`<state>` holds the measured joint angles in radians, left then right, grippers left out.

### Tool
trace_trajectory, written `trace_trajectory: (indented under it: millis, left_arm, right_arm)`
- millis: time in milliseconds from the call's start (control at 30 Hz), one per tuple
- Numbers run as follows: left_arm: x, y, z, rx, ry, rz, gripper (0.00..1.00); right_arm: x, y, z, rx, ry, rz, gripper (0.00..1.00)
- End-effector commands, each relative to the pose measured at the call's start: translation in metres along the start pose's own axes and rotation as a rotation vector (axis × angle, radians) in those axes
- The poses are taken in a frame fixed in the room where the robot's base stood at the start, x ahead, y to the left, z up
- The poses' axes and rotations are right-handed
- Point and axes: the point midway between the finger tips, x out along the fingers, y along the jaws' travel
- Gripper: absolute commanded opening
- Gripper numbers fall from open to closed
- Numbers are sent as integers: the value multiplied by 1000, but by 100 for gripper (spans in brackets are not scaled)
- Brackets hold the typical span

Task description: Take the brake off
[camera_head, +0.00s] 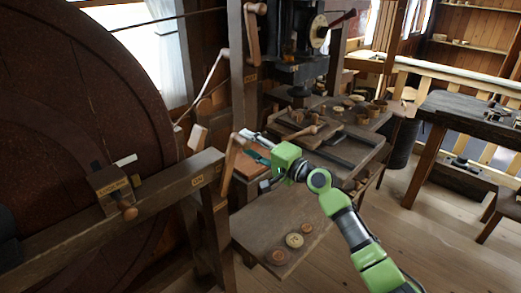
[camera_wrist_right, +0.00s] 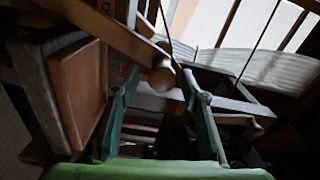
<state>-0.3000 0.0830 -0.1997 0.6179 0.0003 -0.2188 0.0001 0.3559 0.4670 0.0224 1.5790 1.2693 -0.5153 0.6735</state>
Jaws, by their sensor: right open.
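A pale wooden handle (camera_head: 233,156) stands at the end of the dark beam (camera_head: 165,197) in front of the big wheel. The beam carries an "ON" label. My right gripper (camera_head: 249,147) is open beside this handle, fingers pointing left. In the right wrist view a round wooden knob (camera_wrist_right: 162,78) shows between and beyond the open fingers (camera_wrist_right: 154,85); I cannot tell whether they touch it. A small labelled block (camera_head: 112,187) with a wooden knob (camera_head: 130,213) sits further left on the beam, against the wheel. I cannot read which part is the brake. My left gripper is not in view.
The big dark wheel (camera_head: 70,90) fills the left. Wooden benches with spools and cups (camera_head: 340,115) stand behind my right arm. A low board (camera_head: 270,215) with round discs (camera_head: 294,240) lies below it. Wooden floor is clear at the lower right.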

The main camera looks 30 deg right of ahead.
Motion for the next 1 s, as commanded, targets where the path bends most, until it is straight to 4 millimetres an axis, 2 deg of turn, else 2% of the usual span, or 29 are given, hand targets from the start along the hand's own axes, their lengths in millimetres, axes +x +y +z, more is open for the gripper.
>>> trace_trajectory:
  millis: [300,500,700,1000]
  left_arm:
    - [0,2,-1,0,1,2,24]
    - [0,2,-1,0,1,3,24]
    - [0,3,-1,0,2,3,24]
    - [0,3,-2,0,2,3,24]
  right_arm:
    - [-62,2,0,-3,1,4,41]
    - [-96,1,-1,0,0,3,41]
    - [-112,0,-1,0,1,1,41]
    - [-114,0,-2,0,1,0,41]
